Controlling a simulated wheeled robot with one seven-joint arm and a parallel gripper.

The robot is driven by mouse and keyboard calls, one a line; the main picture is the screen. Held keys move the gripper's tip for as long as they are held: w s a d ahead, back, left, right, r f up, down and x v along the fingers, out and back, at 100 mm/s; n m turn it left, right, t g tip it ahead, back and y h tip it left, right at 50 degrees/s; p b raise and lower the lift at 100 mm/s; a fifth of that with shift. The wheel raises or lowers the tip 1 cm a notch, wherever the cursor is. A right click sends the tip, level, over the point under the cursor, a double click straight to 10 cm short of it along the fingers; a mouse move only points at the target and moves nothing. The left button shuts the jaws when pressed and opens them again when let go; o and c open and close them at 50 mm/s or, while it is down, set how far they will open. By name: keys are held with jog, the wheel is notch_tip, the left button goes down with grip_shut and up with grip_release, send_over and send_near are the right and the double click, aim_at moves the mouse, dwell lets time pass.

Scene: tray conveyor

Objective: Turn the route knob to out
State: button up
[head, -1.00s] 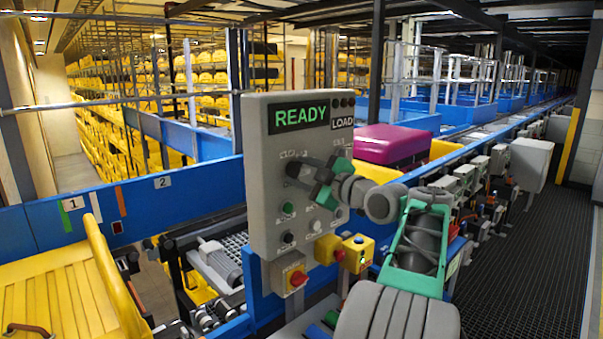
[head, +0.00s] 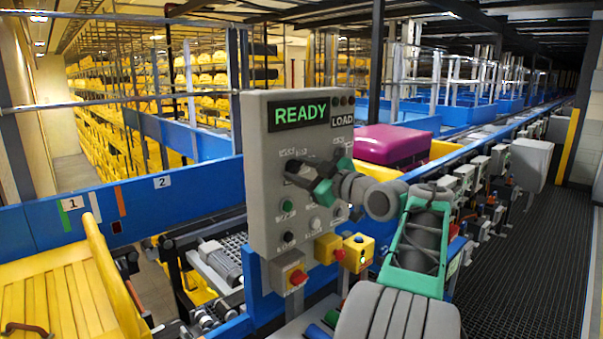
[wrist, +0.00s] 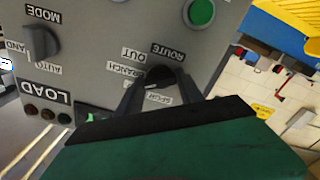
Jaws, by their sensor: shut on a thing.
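The route knob (wrist: 158,76) is a dark rotary knob on the grey control panel (head: 262,215). In the wrist view, the panel is upside down, with the labels ROUTE, OUT and BRANCH around the knob. My gripper (wrist: 160,82) is shut on the knob, one dark finger on either side. In the head view, my gripper (head: 298,172) reaches the panel from the right and hides the knob. The fingers partly cover the knob and a label in the wrist view, so I cannot tell which position its pointer marks.
The mode knob (wrist: 40,40) is beside it on the panel. A green button (wrist: 200,12) is near the route knob. The panel's screen (head: 301,113) reads READY. A red-knobbed switch box (head: 290,280) and a yellow box (head: 357,253) sit below. A magenta case (head: 392,145) lies behind.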

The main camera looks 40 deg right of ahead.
jog(key=m+p, duration=0.1)
jog(key=m, duration=0.5)
jog(key=shift+r, duration=0.1)
jog(key=m+p, duration=0.2)
jog(key=m, duration=0.4)
jog(key=shift+p, duration=0.3)
jog(key=o, duration=1.4)
jog(key=s+b, duration=0.2)
jog(key=s, duration=0.5)
jog(key=shift+s+d, duration=0.1)
jog(key=shift+s, duration=0.3)
